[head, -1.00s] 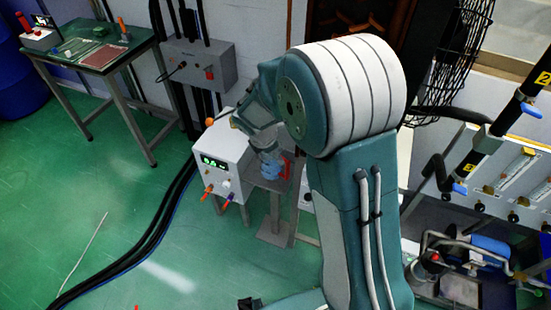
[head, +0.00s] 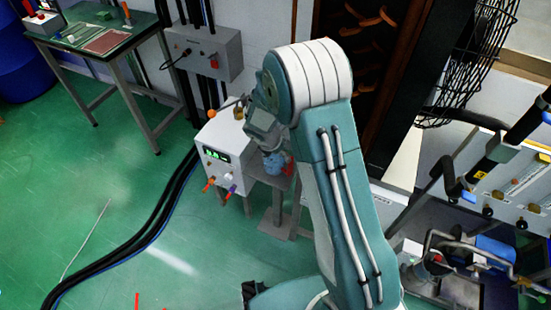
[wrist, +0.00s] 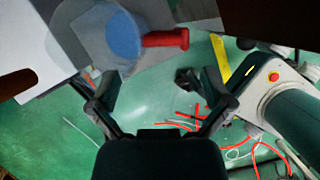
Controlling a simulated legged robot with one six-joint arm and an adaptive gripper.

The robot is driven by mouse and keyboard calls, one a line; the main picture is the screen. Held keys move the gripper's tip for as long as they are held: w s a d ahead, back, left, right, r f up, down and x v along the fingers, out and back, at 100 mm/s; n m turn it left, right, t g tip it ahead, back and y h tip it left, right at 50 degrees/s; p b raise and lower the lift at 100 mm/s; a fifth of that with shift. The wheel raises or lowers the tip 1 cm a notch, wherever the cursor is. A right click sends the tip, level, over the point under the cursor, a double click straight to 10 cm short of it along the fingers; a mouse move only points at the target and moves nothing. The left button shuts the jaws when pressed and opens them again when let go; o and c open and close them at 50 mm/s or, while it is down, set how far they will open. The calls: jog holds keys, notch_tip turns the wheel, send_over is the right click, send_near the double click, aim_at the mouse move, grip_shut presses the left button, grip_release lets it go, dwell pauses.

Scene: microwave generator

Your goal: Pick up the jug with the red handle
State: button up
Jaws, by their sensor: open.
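The jug (head: 275,162) shows as a small blue, clear shape on a grey stand beside the white box, partly hidden by my arm. In the wrist view the jug (wrist: 123,36) has a round blue middle, and its red handle (wrist: 166,39) points right. My gripper (wrist: 161,98) is open, its two dark fingers apart with nothing between them. The handle lies beyond the fingertips, and the jug's blue part is ahead of the left finger. In the head view my gripper (head: 268,138) is just above the jug, apparently close to it.
The white box (head: 222,150) with a green display and orange knobs stands directly left of the jug. A grey stand (head: 284,185) carries the jug. A green table (head: 105,35) is at the back left, and black cables cross the floor. A pipe-and-valve rig (head: 490,190) stands right.

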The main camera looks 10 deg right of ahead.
aim_at(279, 159)
jog(key=x, duration=0.5)
jog(key=shift+d+r, duration=0.1)
jog(key=shift+d, duration=0.25)
jog(key=shift+a, duration=0.1)
jog(key=c, duration=0.5)
jog(key=shift+s, duration=0.1)
jog(key=c, duration=0.7)
jog(key=shift+c, duration=0.2)
jog(key=shift+r, duration=0.1)
